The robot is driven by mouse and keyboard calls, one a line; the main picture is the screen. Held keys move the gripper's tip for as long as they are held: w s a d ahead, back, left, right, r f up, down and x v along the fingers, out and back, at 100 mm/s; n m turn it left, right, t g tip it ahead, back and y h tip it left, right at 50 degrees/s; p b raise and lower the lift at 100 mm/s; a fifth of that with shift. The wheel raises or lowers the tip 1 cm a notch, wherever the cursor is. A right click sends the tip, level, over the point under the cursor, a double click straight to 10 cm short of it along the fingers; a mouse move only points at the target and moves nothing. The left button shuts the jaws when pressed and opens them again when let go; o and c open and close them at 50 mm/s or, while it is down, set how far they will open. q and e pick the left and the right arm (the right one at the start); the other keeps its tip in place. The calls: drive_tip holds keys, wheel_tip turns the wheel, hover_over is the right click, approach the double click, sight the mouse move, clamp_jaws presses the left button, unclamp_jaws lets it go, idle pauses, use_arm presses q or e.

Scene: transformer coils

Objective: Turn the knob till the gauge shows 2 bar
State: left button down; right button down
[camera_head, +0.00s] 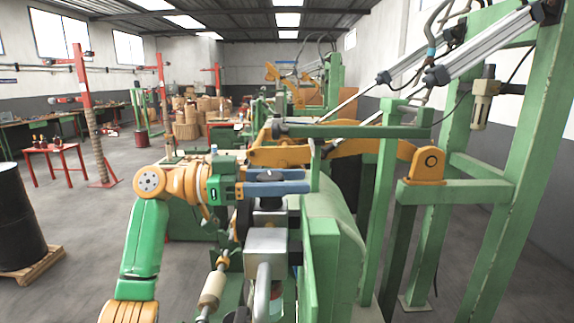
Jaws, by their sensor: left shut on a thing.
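My left arm comes in from the left, and my left gripper (272,187) reaches over the machine with its blue-grey fingers level. It is shut on the black knob (269,204), which shows partly below the fingers above a silver block (267,240). The fingers hide much of the knob. I cannot make out a gauge face or a needle in this view. My right gripper is not in view.
Green machine frames (495,190) and an orange lever (425,163) stand close on the right. A grey bent pipe (263,290) rises in front of the silver block. A black drum (18,220) stands on a pallet at left. The floor at left is mostly clear.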

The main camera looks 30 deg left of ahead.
sight(247, 219)
use_arm(q)
drive_tip(key=m+g+h+p, duration=0.1)
drive_tip(key=m+g+p, duration=0.1)
drive_tip(key=g, duration=0.1)
drive_tip(key=shift+s+d+h, duration=0.15)
drive_tip(key=shift+s+h, duration=0.1)
drive_tip(key=shift+h, duration=0.15)
drive_tip(key=shift+c, duration=1.3)
unclamp_jaws()
drive_tip(key=shift+d, duration=0.1)
drive_tip(key=shift+a, duration=0.3)
drive_tip(key=v, duration=0.6)
drive_tip(key=shift+s+a+b, duration=0.2)
drive_tip(key=shift+a+b, duration=0.15)
drive_tip(key=shift+b, duration=0.05)
